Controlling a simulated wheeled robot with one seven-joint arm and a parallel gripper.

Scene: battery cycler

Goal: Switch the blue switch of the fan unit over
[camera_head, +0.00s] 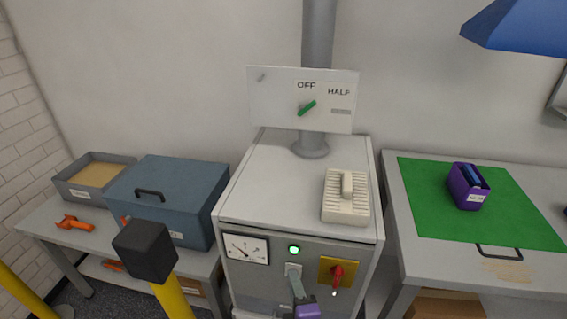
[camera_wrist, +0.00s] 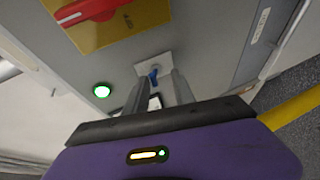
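The blue switch (camera_wrist: 153,76) sits on a small pale plate (camera_wrist: 147,64) on the front of the grey cabinet (camera_head: 300,185). In the wrist view my gripper (camera_wrist: 160,88) points at it, with one finger on each side and a gap between them. The switch appears between or just beyond the fingertips; I cannot tell whether they touch it. In the head view my gripper (camera_head: 297,282) is in front of the plate (camera_head: 293,269) and hides the switch lever.
A lit green lamp (camera_head: 294,249), a gauge (camera_head: 246,247) and a red rotary handle (camera_head: 337,273) on a yellow plate surround the switch. A sign with a green pointer (camera_head: 307,108) stands above. A black-topped yellow post (camera_head: 146,250) stands front left.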

